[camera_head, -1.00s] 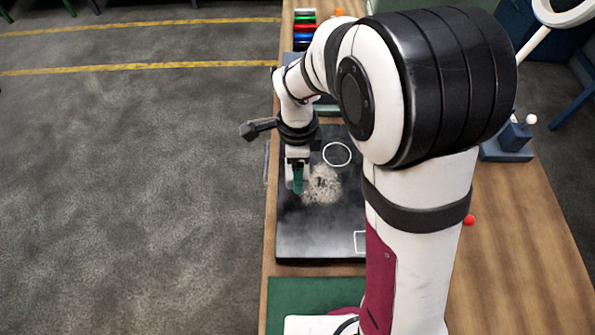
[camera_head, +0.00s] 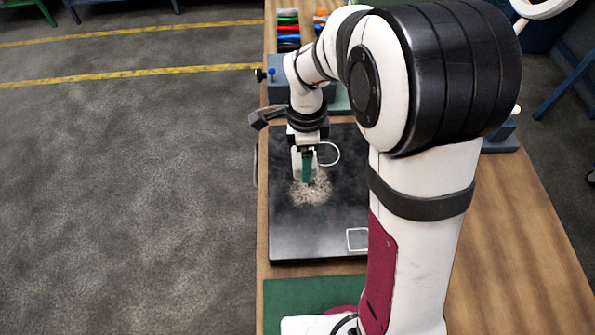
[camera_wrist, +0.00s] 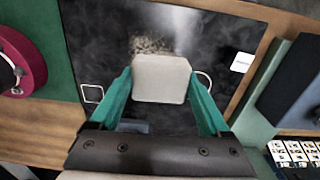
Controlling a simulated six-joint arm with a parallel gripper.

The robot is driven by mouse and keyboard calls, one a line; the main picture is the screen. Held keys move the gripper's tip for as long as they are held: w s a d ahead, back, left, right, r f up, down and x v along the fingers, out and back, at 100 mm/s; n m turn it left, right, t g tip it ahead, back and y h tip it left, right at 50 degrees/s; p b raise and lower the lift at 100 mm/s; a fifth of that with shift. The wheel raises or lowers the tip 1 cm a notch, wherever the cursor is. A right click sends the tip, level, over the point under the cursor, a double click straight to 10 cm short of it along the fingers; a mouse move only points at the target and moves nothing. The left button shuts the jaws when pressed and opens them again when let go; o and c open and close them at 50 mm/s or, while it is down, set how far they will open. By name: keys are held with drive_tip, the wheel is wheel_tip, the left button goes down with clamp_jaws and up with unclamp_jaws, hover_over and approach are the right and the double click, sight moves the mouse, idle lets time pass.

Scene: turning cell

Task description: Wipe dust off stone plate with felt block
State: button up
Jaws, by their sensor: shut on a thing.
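The black stone plate (camera_head: 300,237) lies on the wooden table. It also fills the middle of the wrist view (camera_wrist: 88,40). A pale, speckled patch of dust (camera_head: 313,192) lies near its middle; in the wrist view the dust (camera_wrist: 150,45) shows just beyond the block. My gripper (camera_head: 307,180), with green fingers, is over the dust's far edge. It is shut on the pale felt block (camera_wrist: 161,80), which sits between the fingertips in the wrist view. In the head view the fingers mostly hide the block. I cannot tell whether the block touches the plate.
The plate bears a white circle outline (camera_head: 329,153) and a white rectangle outline (camera_head: 357,239). A green mat (camera_head: 285,296) lies in front of the plate. Several coloured items (camera_head: 288,29) stand at the table's far end. My arm hides the plate's right side.

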sight(287, 191)
drive_tip(key=w+d, duration=0.2)
drive_tip(key=d, duration=0.5)
drive_tip(key=shift+f, duration=3.7)
drive_tip(key=shift+w+a+f, duration=0.1)
drive_tip(key=shift+a+f, duration=0.15)
drive_tip(key=shift+f, duration=0.05)
drive_tip(key=shift+c, duration=0.6)
drive_tip(key=shift+a+f, duration=0.15)
drive_tip(key=shift+a, duration=5.05)
drive_tip(key=shift+s, duration=0.95)
drive_tip(key=shift+s+d, duration=0.1)
drive_tip(key=shift+d, duration=5.1)
drive_tip(key=shift+s+d, duration=0.15)
drive_tip(key=shift+d, duration=0.1)
drive_tip(key=shift+s, duration=0.75)
drive_tip(key=shift+s+a, duration=0.1)
drive_tip(key=shift+a, duration=5.15)
drive_tip(key=shift+a+r, duration=0.2)
wheel_tip(287, 191, up, 8)
